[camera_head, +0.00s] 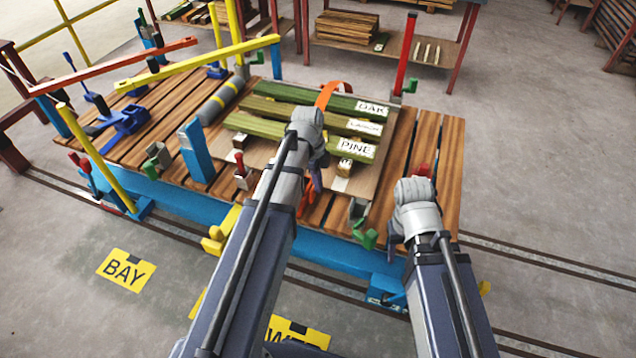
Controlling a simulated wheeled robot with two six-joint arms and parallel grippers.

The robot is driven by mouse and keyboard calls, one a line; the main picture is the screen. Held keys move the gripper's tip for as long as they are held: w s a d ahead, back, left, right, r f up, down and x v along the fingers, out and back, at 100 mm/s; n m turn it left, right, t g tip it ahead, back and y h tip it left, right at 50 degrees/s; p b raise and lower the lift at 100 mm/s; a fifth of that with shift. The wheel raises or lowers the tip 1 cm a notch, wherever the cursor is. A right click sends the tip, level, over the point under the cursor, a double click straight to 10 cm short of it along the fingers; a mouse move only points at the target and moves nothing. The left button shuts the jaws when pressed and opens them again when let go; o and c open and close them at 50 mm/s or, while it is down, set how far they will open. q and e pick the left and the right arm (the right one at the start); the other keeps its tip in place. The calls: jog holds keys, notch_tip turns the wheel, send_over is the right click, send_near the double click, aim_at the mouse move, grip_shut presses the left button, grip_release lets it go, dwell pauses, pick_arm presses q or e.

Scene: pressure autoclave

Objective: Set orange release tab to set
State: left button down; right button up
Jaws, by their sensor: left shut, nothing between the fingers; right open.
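A curved orange band (331,92) rises over the stacked timber, just beyond my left wrist. A smaller orange piece (306,199) shows below, at the front of the stack, beside my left forearm. I cannot tell which orange part is the release tab, or its setting. My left gripper (316,180) is over the front of the timber, close to the lower orange piece; it is shut and empty, and my wrist partly hides it. My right gripper (411,245) is open at the front right edge of the wooden deck, its fingers largely hidden by the wrist.
Boards labelled OAK (371,108) and PINE (357,149) lie on the slatted deck (440,150). A red post (404,55) stands behind. Yellow (200,64) and orange-red (115,66) bars cross the left side. The right floor is clear.

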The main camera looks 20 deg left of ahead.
pick_arm(q)
jog(key=shift+d, duration=0.1)
notch_tip(320, 180, up, 9)
jog(key=d+p, duration=0.1)
jog(key=p, duration=0.8)
jog(key=shift+r, duration=0.15)
jog(key=shift+d, duration=0.15)
jog(key=s+d+n+y, duration=0.2)
jog(key=s+d+n, duration=1)
jog(key=s+n, duration=0.2)
jog(key=shift+s+d+n+y, duration=0.3)
jog(key=shift+s+d, duration=0.1)
jog(key=shift+s, duration=0.25)
